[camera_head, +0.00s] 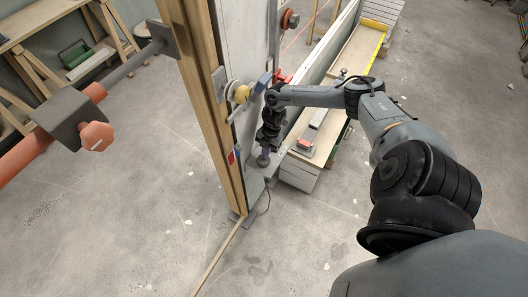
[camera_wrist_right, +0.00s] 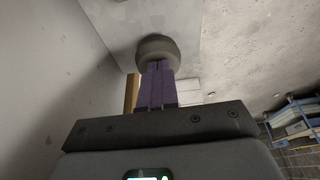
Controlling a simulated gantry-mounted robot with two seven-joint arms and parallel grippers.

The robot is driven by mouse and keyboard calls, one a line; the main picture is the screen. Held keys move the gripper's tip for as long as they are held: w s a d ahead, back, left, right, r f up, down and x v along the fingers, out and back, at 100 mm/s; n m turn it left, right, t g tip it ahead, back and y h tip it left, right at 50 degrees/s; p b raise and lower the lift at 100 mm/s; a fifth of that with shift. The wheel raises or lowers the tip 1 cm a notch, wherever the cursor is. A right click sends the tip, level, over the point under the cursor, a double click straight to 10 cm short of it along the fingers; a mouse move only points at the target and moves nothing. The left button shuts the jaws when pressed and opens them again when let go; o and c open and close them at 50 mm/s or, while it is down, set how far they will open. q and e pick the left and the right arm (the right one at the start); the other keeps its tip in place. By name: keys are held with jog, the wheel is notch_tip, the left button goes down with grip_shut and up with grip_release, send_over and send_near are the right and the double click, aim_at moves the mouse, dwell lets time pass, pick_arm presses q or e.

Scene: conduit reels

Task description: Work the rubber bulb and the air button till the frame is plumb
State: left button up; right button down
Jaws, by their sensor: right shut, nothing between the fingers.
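The tall wooden frame (camera_head: 222,130) stands in the middle of the head view beside a pale panel. My right gripper (camera_head: 264,154) points down beside the panel's lower part. In the right wrist view its purple fingers (camera_wrist_right: 157,84) are shut together with nothing between them. Their tips meet or overlap a round dark grey knob-like part (camera_wrist_right: 157,49), which looks like the rubber bulb; I cannot tell whether they press it. The air button cannot be told for certain. My left gripper is out of view.
A bench with a red-topped item (camera_head: 305,146) stands behind my right arm. An orange bar with a clamp (camera_head: 75,122) juts in from the left. The front floor is mostly clear.

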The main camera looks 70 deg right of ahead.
jog(key=shift+s+d+f, duration=0.1)
notch_tip(320, 180, up, 5)
jog(key=p, duration=0.5)
jog(key=shift+d, duration=0.1)
jog(key=v, duration=0.9)
dwell(0.6)
